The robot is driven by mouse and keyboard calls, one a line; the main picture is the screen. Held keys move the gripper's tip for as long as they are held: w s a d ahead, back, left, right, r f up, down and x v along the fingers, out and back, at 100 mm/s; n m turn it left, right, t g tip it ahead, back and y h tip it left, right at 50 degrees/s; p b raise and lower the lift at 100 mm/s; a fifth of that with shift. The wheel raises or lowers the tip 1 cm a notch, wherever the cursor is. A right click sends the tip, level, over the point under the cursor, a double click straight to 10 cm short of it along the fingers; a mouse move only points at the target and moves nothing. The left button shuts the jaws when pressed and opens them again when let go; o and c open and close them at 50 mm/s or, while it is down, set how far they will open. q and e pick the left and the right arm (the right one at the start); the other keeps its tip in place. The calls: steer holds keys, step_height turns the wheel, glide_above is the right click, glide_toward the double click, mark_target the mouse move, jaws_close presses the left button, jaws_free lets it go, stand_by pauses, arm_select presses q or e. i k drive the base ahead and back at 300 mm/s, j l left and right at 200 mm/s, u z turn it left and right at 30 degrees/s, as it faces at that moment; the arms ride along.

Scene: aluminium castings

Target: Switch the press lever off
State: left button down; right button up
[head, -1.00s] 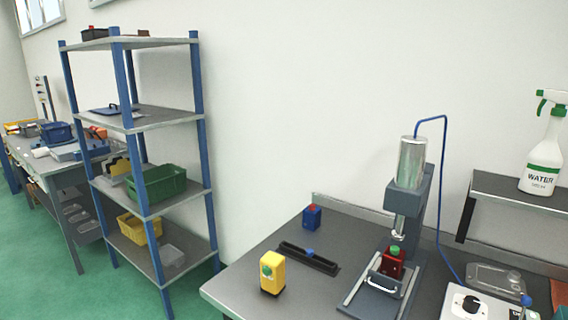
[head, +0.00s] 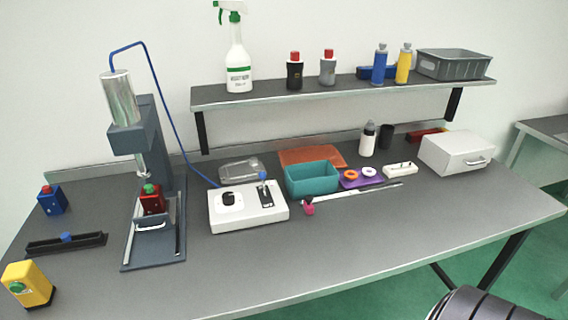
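The white control box (head: 248,215) stands on the workbench, right of the press. A black round dial (head: 229,199) sits on the left of the same box. The press (head: 130,143) has a silver cylinder, and a blue hose runs from it to the box. A red block with a green top (head: 151,203) sits under the ram. Neither of my grippers is in view.
A teal bin (head: 312,181) stands just right of the box and a clear tray (head: 241,170) behind it. A shelf (head: 340,91) with bottles hangs above the back. A dark rounded shape (head: 482,304), cut off at the lower right, is unclear.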

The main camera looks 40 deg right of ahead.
mark_target(262, 175)
steer(key=z, duration=1.1)
steer(key=i+l+u, duration=0.1)
steer(key=l, duration=0.3)
steer(key=i+l+u, duration=0.1)
steer(key=l, duration=0.3)
steer(key=i+l+u, duration=0.1)
steer(key=i+l, duration=0.15)
steer(key=l, duration=0.15)
